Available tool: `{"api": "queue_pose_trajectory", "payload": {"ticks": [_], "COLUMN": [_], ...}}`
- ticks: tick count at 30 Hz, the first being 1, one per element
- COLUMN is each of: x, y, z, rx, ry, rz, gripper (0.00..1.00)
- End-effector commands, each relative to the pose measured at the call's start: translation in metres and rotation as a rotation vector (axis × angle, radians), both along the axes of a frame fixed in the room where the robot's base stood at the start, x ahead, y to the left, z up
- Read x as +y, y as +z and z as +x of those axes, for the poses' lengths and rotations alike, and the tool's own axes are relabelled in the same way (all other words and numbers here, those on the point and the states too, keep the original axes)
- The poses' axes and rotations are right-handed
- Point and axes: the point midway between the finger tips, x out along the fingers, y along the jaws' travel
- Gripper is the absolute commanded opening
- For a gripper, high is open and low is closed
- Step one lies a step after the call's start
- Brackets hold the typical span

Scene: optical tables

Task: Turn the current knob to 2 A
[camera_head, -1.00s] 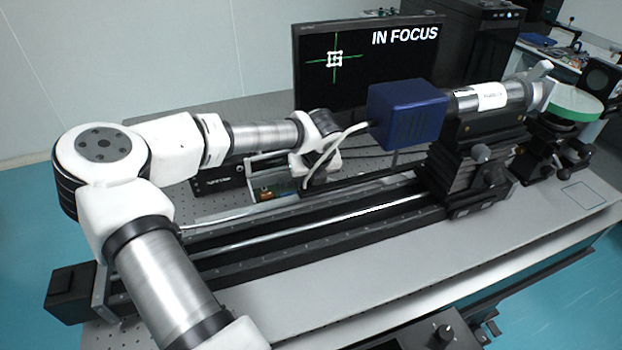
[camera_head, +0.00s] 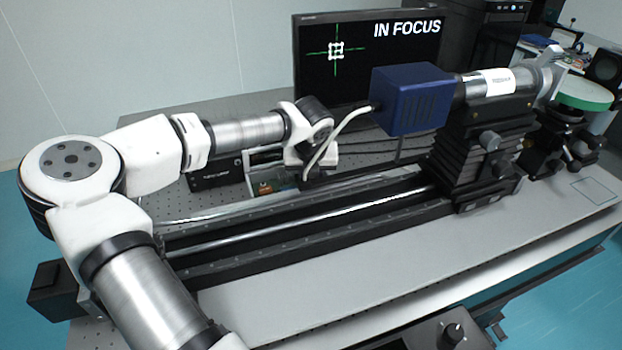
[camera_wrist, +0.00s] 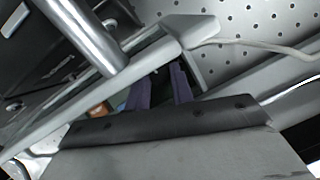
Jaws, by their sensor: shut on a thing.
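In the wrist view, the two dark purple fingers of my gripper (camera_wrist: 160,92) point at the instrument, a small gap between them. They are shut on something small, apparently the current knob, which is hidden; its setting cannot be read. The instrument (camera_wrist: 50,70) has a dark front with a bright metal bar handle close to the fingers. In the head view, my wrist (camera_head: 315,125) is over the far side of the rail, beside the low instrument (camera_head: 265,158). My fingers are hidden there.
A long black rail (camera_head: 330,225) runs between my arm and the instrument. A blue box (camera_head: 408,100) with a pale cable stands close right of my wrist. A monitor (camera_head: 345,75) reading "IN FOCUS" stands behind. Another black knob (camera_head: 453,335) is on a box at the front.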

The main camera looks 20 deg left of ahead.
Motion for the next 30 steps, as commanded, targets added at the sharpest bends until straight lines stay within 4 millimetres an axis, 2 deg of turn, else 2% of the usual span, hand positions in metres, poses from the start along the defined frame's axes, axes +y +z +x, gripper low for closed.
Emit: {"api": "queue_pose_trajectory", "payload": {"ticks": [8,9,11,22,26,30], "x": [0.0,0.0,0.0,0.0,-0.002,-0.005], "y": [0.0,0.0,0.0,0.006,0.025,0.055], "z": [0.0,0.0,0.0,-0.002,-0.009,-0.021], "rx": [0.001,0.001,0.001,0.0,-0.002,0.0], "ry": [-0.006,-0.005,-0.005,-0.004,-0.006,-0.005], "rz": [0.0,0.0,0.0,0.0,0.001,0.002], "gripper": [0.0,0.24,0.32,0.32,0.32,0.32]}}
